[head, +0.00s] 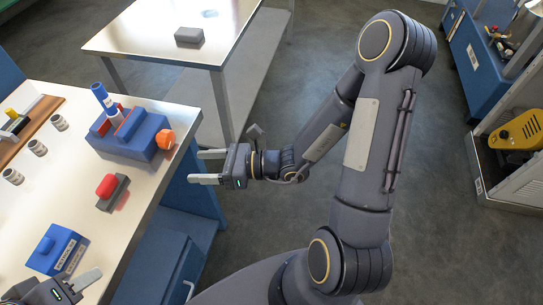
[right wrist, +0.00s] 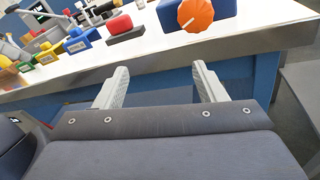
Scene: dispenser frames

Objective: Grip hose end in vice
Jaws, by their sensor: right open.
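A blue vice (head: 134,138) with red jaw faces and an orange knob (head: 166,139) stands on the workbench near its right edge. A blue tubular piece with a white band (head: 103,97), which looks like the hose end, stands slightly tilted at the vice's jaws; I cannot tell whether they clamp it. My right gripper (head: 205,167) is open and empty, right of the vice beyond the bench edge. In the right wrist view its fingers (right wrist: 160,70) are apart, below the orange knob (right wrist: 195,14). My left gripper (head: 62,288) is partly cut off at the lower left.
Another table (head: 150,30) with a grey block (head: 189,36) stands behind.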

